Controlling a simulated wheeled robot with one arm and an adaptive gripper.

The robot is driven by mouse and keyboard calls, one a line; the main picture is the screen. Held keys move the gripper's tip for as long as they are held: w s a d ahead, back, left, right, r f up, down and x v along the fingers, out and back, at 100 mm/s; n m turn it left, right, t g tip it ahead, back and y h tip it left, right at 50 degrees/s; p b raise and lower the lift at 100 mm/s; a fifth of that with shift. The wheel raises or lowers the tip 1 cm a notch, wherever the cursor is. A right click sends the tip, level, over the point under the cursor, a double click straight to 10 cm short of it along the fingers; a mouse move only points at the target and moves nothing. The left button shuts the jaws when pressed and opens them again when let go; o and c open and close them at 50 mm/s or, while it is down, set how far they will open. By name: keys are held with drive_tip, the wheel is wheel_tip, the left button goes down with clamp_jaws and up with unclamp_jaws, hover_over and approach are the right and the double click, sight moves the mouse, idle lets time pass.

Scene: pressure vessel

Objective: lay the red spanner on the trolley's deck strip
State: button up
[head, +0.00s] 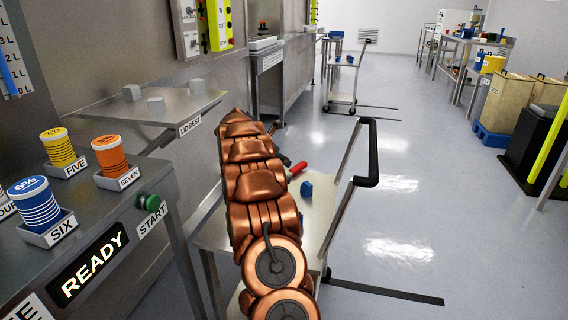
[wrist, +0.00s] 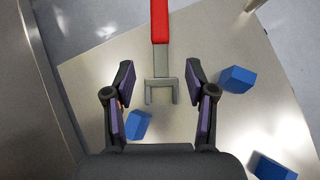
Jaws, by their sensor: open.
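The red spanner shows in the wrist view, with its red handle (wrist: 160,22) at the top and its grey forked end between my fingers. In the head view its red handle (head: 297,170) shows just right of my arm. My gripper (wrist: 160,72) is open, with a gap on each side of the spanner's grey end. The spanner appears to lie on the trolley's deck (wrist: 100,75); I cannot tell any separate strip there. The deck also shows in the head view (head: 318,215). My arm hides much of the trolley and most of my gripper in the head view.
Blue blocks lie on the deck: one (wrist: 138,125) near my left finger, one (wrist: 237,79) to the right, one (wrist: 273,167) lower right. The trolley's black handle (head: 370,150) stands at right. A bench with cans (head: 40,205) is left.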

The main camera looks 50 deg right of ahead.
drive_tip(key=shift+a+r, duration=0.45)
drive_tip(key=shift+r, duration=0.05)
drive_tip(key=shift+a, duration=0.1)
drive_tip(key=s+a+r+m+y, duration=0.1)
drive_tip(key=s+a+m+y, duration=0.2)
drive_tip(key=a, duration=1.3)
drive_tip(key=s+a+r+m+y, duration=0.15)
drive_tip(key=s+a+m, duration=0.3)
drive_tip(key=a, duration=1.25)
drive_tip(key=s+a+f+m+g+y, duration=0.1)
drive_tip(key=s+a+m, duration=0.4)
drive_tip(key=s+a, duration=0.8)
drive_tip(key=s+a+f+m+g+y, duration=0.1)
drive_tip(key=s+a+m, duration=0.4)
drive_tip(key=s+a, duration=0.8)
drive_tip(key=shift+s+f+g+y, duration=0.35)
drive_tip(key=shift+f+y, duration=0.5)
drive_tip(key=shift+y, duration=0.4)
